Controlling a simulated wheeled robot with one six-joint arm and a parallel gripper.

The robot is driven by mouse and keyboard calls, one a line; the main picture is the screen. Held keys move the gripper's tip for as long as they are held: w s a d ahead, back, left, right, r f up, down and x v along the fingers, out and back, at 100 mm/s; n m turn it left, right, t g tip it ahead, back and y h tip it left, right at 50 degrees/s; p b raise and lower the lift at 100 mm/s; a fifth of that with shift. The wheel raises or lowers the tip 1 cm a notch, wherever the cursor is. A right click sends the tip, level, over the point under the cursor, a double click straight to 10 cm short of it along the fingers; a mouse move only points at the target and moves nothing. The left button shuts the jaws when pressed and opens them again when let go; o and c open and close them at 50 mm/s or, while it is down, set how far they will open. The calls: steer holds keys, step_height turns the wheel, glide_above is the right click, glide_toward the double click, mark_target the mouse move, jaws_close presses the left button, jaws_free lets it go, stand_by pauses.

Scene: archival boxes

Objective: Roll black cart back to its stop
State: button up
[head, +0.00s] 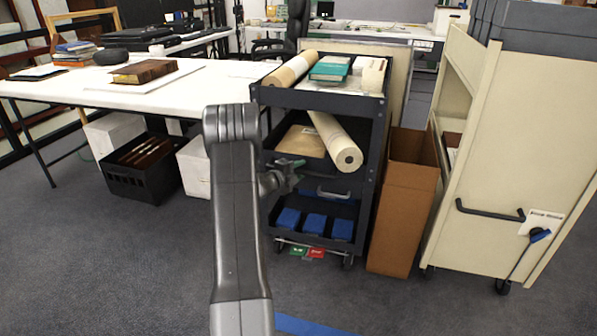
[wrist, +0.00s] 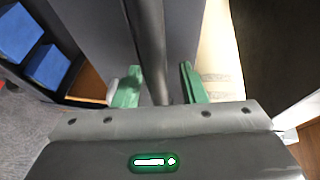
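The black cart (head: 374,150) stands upright in the middle of the head view, at the right end of the white table. It carries paper rolls and books on top, a thick roll on the middle shelf and blue boxes below. A dark handle (head: 333,194) crosses its front. My gripper (head: 294,171) is at the cart's front, by the handle. In the wrist view, a dark bar (wrist: 150,40) that looks like this handle runs between my green fingertips (wrist: 160,88). The fingers are apart, with a gap visible beside the bar. I cannot make out the cart's stop.
A cardboard box (head: 400,205) stands close to the cart's right side. A cream cart (head: 515,150) is beyond it. The white table (head: 60,90), with a black crate (head: 140,175) below, is left. Blue tape (head: 308,326) lies on the floor in front. Open carpet fills the foreground.

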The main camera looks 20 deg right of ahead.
steer(key=p+v, duration=0.3)
steer(key=v, duration=1)
steer(key=shift+s+a, duration=0.2)
steer(key=shift+a, duration=0.15)
steer(key=shift+d+r, duration=0.1)
steer(key=shift+r, duration=0.05)
steer(key=b+x, duration=0.3)
steer(key=x, duration=1)
steer(key=shift+w+d+f, duration=0.2)
steer(key=shift+d+f, duration=0.05)
steer(key=shift+d, duration=0.05)
steer(key=shift+s+a, duration=0.25)
steer(key=shift+s, duration=0.05)
steer(key=shift+r, duration=0.1)
